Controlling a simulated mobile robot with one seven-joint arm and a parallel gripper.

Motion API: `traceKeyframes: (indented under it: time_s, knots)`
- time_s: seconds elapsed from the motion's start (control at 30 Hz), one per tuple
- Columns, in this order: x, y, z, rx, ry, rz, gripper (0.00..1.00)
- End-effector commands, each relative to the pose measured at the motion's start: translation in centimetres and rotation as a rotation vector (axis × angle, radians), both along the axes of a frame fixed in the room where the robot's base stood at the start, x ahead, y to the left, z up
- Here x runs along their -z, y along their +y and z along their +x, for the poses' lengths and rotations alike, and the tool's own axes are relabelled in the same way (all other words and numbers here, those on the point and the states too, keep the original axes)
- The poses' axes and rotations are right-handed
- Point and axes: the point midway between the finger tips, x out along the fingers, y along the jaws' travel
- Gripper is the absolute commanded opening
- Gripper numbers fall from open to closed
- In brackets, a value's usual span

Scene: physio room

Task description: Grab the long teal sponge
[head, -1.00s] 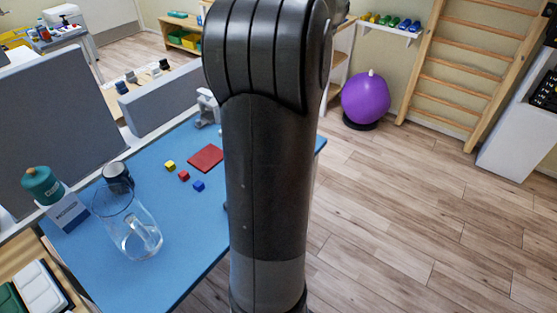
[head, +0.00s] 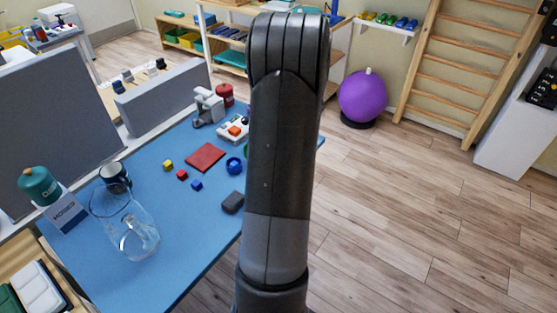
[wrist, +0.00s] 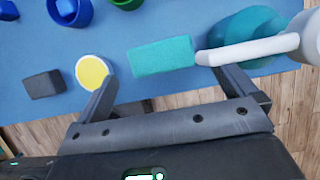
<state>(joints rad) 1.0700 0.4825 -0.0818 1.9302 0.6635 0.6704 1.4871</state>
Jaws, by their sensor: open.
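The long teal sponge (wrist: 161,57) lies on the blue table in the wrist view, a block with its long side running left to right. My gripper (wrist: 171,84) is open and empty in the wrist view, its two fingers apart, with the sponge just beyond the gap between the fingertips. The right finger is close to a white handle-like part (wrist: 245,51) that reaches the sponge's right end. In the head view my arm hides the sponge and the gripper.
A yellow-topped round thing (wrist: 91,71) sits by the left fingertip, with a dark grey block (wrist: 43,84) further left. A teal rounded thing (wrist: 252,30) lies behind the white part. The table edge and wooden floor are close below. A clear jug (head: 126,226) stands on the table (head: 150,275).

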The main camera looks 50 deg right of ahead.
Motion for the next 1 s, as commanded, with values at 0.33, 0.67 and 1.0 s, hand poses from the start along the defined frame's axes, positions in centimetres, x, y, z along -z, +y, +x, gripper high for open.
traceKeyframes:
  time_s: [0.33, 0.67, 1.0]
  knots:
    - [3.9, 0.1, 1.1, 0.000, 0.000, 0.002, 1.00]
    - [5.4, 0.1, 1.8, -0.001, -0.001, -0.001, 1.00]
    - [5.3, 0.1, 1.8, -0.001, -0.001, -0.001, 0.80]
